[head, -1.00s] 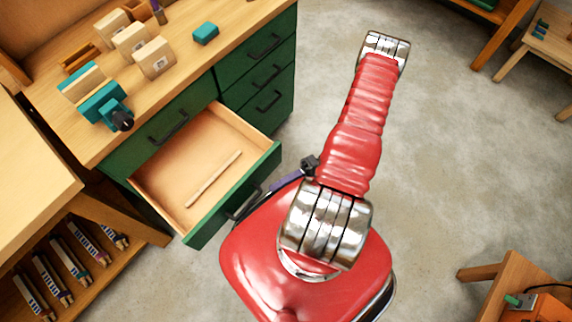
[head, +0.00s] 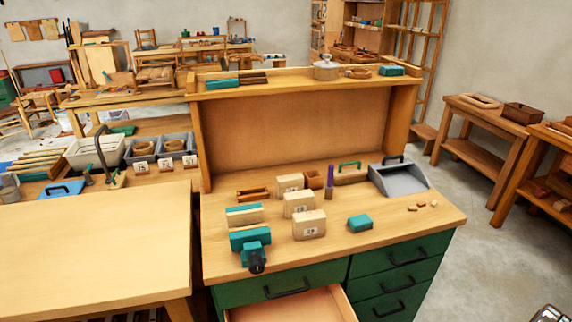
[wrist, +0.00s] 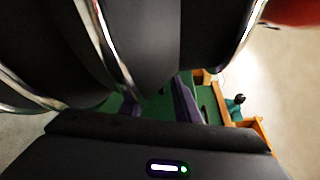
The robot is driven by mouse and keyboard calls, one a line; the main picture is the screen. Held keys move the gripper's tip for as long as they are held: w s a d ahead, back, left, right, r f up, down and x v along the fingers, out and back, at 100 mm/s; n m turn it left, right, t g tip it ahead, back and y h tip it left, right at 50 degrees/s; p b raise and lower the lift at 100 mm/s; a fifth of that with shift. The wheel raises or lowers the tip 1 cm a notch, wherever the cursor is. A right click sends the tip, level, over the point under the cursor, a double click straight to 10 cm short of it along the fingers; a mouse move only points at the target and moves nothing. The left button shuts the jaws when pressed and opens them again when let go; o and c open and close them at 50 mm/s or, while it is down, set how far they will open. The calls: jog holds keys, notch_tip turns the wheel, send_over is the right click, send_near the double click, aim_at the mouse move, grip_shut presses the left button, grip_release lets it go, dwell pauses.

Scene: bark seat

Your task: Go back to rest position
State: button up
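My gripper (wrist: 157,104) shows only in the wrist view, partly hidden by dark parts of my own wrist. Its two purple-dark fingers stand apart, with green cabinet front visible between them, and nothing shows held. In the head view the gripper is out of frame; only a shiny bit of my arm shows at the lower right corner. The green workbench (head: 315,272) has an open drawer (head: 300,307) at the bottom edge. The inside that shows is bare; the rest is cut off.
On the bench stand a teal vise (head: 250,240), several wooden blocks (head: 309,224), a teal block (head: 360,223), a purple-handled tool (head: 329,183) and a grey dustpan (head: 398,179). A pale table (head: 95,240) adjoins at left. Open floor (head: 480,260) lies at right.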

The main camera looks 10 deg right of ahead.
jog(key=s+d+r+m+g+h, duration=0.3)
jog(key=r+m+g+h, duration=0.1)
jog(key=r+g, duration=0.2)
jog(key=w+d+r+n+h, duration=0.1)
jog(key=w+r+h, duration=0.3)
jog(key=r, duration=0.5)
jog(key=w+d+r+n+h, duration=0.1)
jog(key=w+r+h, duration=0.3)
jog(key=r, duration=0.5)
jog(key=a+r+n+t+h, duration=0.1)
jog(key=a+r+n+t, duration=0.1)
jog(key=a+r, duration=0.3)
jog(key=w+a+r+n+t+h, duration=0.1)
jog(key=a+r, duration=0.4)
jog(key=r, duration=0.6)
jog(key=a+r+n+t+h, duration=0.2)
jog(key=a+r+n+t, duration=0.2)
jog(key=r, duration=0.4)
jog(key=shift+w+a+r+t+h, duration=0.3)
jog(key=shift+w+a+r+t, duration=0.05)
jog(key=shift+w+a+t, duration=0.05)
jog(key=shift+a, duration=0.1)
